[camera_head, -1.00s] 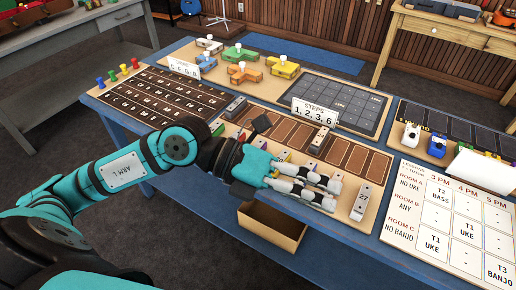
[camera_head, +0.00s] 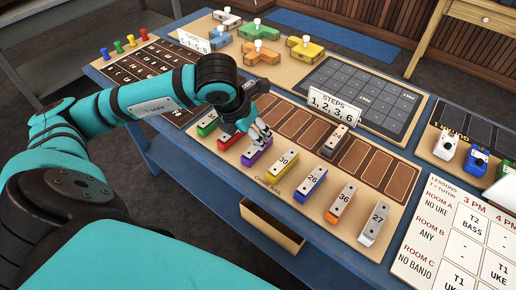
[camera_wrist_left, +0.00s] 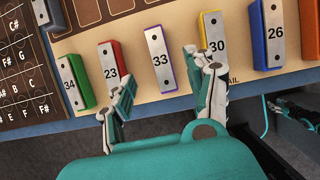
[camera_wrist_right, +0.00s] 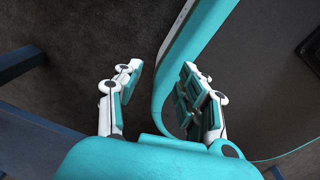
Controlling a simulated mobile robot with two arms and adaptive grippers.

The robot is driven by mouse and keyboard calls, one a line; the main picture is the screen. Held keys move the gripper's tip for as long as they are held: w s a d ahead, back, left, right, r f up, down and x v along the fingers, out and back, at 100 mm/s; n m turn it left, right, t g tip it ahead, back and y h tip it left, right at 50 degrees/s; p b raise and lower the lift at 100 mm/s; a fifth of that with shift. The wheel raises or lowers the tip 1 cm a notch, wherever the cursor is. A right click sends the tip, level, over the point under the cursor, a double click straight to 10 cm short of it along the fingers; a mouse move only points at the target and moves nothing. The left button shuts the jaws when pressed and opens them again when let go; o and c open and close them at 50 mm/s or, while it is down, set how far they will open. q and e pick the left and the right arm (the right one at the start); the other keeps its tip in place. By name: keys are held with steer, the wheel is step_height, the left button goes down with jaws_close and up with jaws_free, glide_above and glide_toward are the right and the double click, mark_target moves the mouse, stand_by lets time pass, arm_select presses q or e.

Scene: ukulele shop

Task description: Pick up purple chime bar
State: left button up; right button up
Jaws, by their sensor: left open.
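The purple chime bar (camera_head: 256,153) lies on the tan chime board in the head view, its silver top partly hidden by my left gripper (camera_head: 263,136). In the left wrist view the purple bar (camera_wrist_left: 160,60), marked 33, lies between and beyond the two spread fingers of my left gripper (camera_wrist_left: 160,72). The left gripper is open and holds nothing; I cannot tell its height over the bar.
The yellow bar (camera_head: 282,162), marked 30, lies right of the purple one, and the red bar (camera_wrist_left: 113,66), marked 23, left. Blue, orange and other bars share the row. A STEPS card (camera_head: 335,105) stands behind. An open drawer (camera_head: 272,226) juts out below the table edge.

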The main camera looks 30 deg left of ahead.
mark_target(254, 148)
arm_select(q)
steer(key=x, duration=0.3)
steer(key=shift+b, duration=0.4)
steer(key=b+x, duration=0.1)
steer(key=x, duration=0.3)
steer(key=shift+s+f+b, duration=0.1)
steer(key=shift+f+b, duration=0.2)
steer(key=shift+b, duration=0.05)
steer(key=shift+f, duration=0.2)
arm_select(e)
steer(key=w+f, duration=0.3)
steer(key=shift+a+f, duration=0.1)
steer(key=shift+a, duration=0.2)
arm_select(q)
steer(key=shift+f+b, duration=0.1)
steer(key=shift+b, duration=0.25)
arm_select(e)
steer(key=shift+a+f, duration=0.1)
steer(key=shift+f, duration=0.05)
arm_select(q)
jaws_close()
